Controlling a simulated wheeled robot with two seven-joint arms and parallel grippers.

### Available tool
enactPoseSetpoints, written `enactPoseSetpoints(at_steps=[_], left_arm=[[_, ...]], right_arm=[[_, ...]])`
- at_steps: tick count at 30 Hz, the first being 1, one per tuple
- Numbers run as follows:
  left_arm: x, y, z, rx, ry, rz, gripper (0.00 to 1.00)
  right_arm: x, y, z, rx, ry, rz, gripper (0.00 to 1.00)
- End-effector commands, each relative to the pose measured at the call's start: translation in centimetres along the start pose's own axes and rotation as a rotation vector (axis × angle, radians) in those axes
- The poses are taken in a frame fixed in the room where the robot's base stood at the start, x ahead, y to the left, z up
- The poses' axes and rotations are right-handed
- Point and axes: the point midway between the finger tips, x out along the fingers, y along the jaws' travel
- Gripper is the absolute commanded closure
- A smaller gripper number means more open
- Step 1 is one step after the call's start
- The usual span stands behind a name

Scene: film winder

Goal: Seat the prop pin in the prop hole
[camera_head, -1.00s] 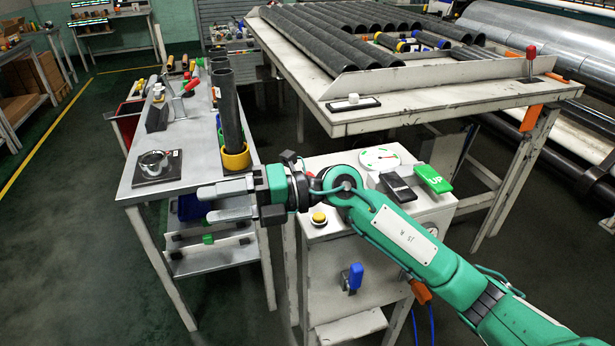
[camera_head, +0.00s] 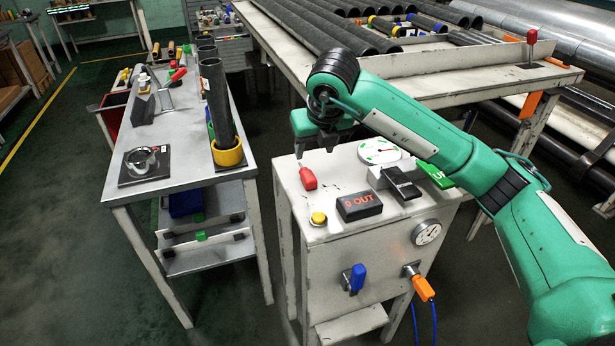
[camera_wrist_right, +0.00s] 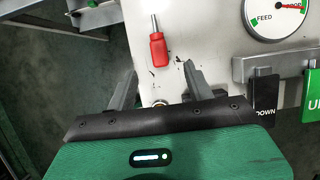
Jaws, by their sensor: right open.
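A red-handled pin (camera_head: 308,179) with a thin metal shaft, seemingly the prop pin, is on the white cabinet top near its left edge. It also shows in the right wrist view (camera_wrist_right: 158,50), shaft toward the picture top. It looks laid down. My right gripper (camera_head: 318,142) points downward above the cabinet, just beyond the pin in the head view. Its fingers (camera_wrist_right: 159,70) are apart and empty in the wrist view, with the red handle beyond the gap between them. I cannot make out the prop hole. My left gripper is out of view.
The cabinet top (camera_head: 345,235) carries a yellow button (camera_head: 318,218), a dark "0 OUT" display (camera_head: 359,206), a dial (camera_wrist_right: 275,15) and DOWN/UP pedals. A bench (camera_head: 175,185) with a tube in a yellow cup stands left. A rack of tubes (camera_head: 480,75) stands behind.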

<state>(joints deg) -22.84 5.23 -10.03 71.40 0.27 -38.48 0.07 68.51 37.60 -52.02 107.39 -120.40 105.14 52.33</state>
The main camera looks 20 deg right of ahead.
Motion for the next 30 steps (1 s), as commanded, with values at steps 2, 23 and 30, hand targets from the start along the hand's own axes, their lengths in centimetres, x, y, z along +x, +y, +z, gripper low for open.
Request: enactPoseSetpoints(at_steps=[2,23,30], left_arm=[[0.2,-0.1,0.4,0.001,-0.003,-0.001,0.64],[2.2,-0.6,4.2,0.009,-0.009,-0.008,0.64],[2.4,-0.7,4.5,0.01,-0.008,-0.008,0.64]], right_arm=[[1.6,0.0,-0.1,0.0,0.004,0.001,0.47],[9.1,0.4,-0.5,-0.002,0.002,0.004,0.47],[9.6,0.3,-0.5,-0.002,-0.001,0.003,0.47]])
